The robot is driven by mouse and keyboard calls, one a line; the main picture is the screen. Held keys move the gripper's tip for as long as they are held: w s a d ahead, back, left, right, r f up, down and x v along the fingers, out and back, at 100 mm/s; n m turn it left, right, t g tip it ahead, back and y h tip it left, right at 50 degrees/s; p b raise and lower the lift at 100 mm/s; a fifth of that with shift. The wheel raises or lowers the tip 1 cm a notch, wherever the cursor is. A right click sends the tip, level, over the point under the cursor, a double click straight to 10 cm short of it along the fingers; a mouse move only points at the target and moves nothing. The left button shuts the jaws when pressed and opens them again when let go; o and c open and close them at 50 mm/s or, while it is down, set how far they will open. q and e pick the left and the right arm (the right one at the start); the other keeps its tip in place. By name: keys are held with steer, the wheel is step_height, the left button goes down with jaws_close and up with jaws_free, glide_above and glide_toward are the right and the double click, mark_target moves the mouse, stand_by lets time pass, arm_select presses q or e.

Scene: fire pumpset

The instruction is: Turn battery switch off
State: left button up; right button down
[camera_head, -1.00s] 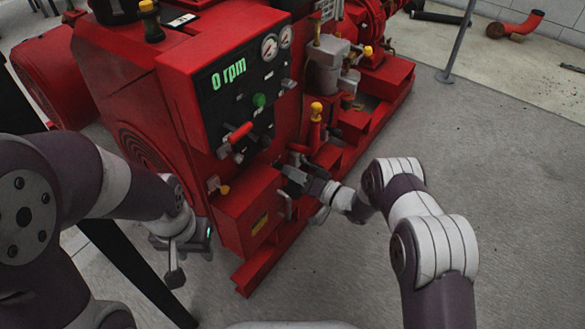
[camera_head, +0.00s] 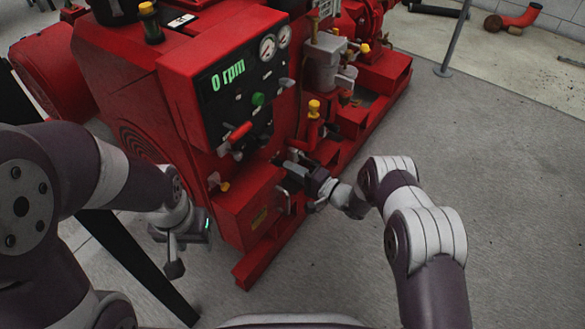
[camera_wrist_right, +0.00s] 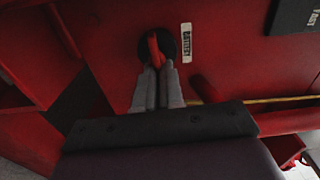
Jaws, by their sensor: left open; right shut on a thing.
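The battery switch (camera_wrist_right: 154,48) shows in the right wrist view as a red handle on a round black base, beside a white label (camera_wrist_right: 187,42) reading "BATTERY" on a red panel. My right gripper (camera_wrist_right: 156,70) is shut on the red handle; the fingertips hide its lower end. In the head view my right gripper (camera_head: 284,166) is against the red pumpset (camera_head: 180,100), and it hides the switch there. My left gripper (camera_head: 174,262) is open and empty, hanging low in front of the red box at the left.
The control panel (camera_head: 243,85) above reads "0 rpm" and carries gauges, a green button and a red lever (camera_head: 239,131). A red battery box (camera_head: 255,215) juts out below, between my arms.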

steer(key=shift+d+m, duration=0.1)
steer(key=shift+m, duration=0.2)
steer(key=c, duration=1.3)
jaws_free()
steer(key=shift+o, duration=0.2)
steer(key=p+v, duration=0.5)
steer(key=v, duration=0.7)
steer(key=shift+s+d+p, duration=0.2)
steer(key=shift+d+p, duration=0.05)
steer(key=shift+p, duration=0.1)
